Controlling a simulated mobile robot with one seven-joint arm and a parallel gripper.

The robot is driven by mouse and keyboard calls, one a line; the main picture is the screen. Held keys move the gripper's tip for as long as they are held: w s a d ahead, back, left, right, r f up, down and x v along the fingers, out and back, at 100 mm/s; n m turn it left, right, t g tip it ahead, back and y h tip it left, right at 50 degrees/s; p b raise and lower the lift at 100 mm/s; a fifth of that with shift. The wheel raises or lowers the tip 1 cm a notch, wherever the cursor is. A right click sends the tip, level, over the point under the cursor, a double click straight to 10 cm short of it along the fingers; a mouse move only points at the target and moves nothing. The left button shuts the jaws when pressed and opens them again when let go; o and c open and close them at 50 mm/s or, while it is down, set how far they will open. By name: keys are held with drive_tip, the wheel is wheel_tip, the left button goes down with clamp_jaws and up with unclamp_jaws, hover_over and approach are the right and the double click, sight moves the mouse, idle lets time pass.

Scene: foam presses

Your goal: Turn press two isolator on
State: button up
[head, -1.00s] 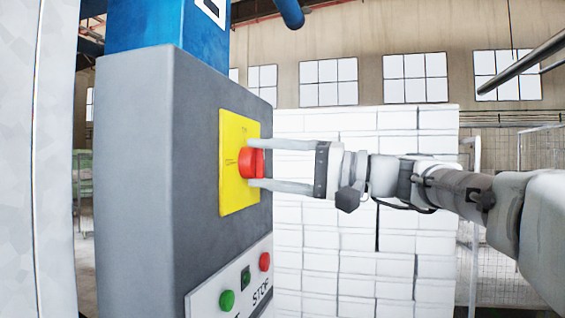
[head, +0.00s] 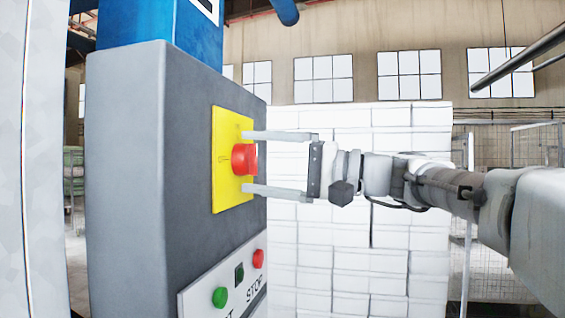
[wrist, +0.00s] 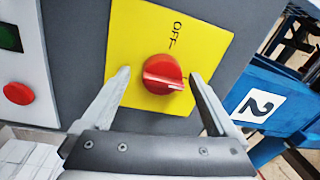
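The isolator is a red round knob (head: 244,159) on a yellow plate (head: 228,190), on the side of a grey box. In the wrist view the red knob (wrist: 157,70) has a white bar that lies roughly crosswise to the OFF mark (wrist: 175,32), its end towards the picture's right. No ON label is readable. My gripper (head: 246,162) is open, one finger above and one below the knob. In the wrist view my gripper's fingers (wrist: 160,76) stand either side of the knob, with a visible gap on both sides.
The grey box (head: 150,180) sits below a blue column (head: 150,32); the wrist view shows a number 2 plate (wrist: 258,106) on the blue part. Below the isolator are a green button (head: 220,297) and a red STOP button (head: 258,258). White stacked blocks (head: 340,240) stand behind.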

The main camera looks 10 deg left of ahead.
drive_tip(key=shift+r, duration=0.1)
drive_tip(key=s+d+f+b, duration=0.1)
drive_tip(key=d, duration=1.6)
drive_tip(key=shift+s+d+f, duration=0.2)
drive_tip(key=shift+f, duration=0.1)
drive_tip(key=s+a+f+m+t+h, duration=0.15)
drive_tip(key=s+f+h, duration=0.3)
drive_tip(key=f, duration=0.55)
drive_tip(key=s+a+f+m+t+h, duration=0.1)
drive_tip(key=s+f+m+h, duration=0.3)
drive_tip(key=f, duration=0.6)
drive_tip(key=s+d+f+n+h, duration=0.2)
drive_tip(key=s+d+f+h, duration=0.2)
drive_tip(key=f, duration=0.4)
drive_tip(key=s+d+f+n+t+h, duration=0.1)
drive_tip(key=s+d+f+n+h, duration=0.1)
drive_tip(key=s+d+f+h, duration=0.3)
wheel_tip(320, 180, down, 3)
drive_tip(key=d+h, duration=0.1)
drive_tip(key=d, duration=0.2)
drive_tip(key=shift+f, duration=0.15)
drive_tip(key=shift+t+h, duration=0.25)
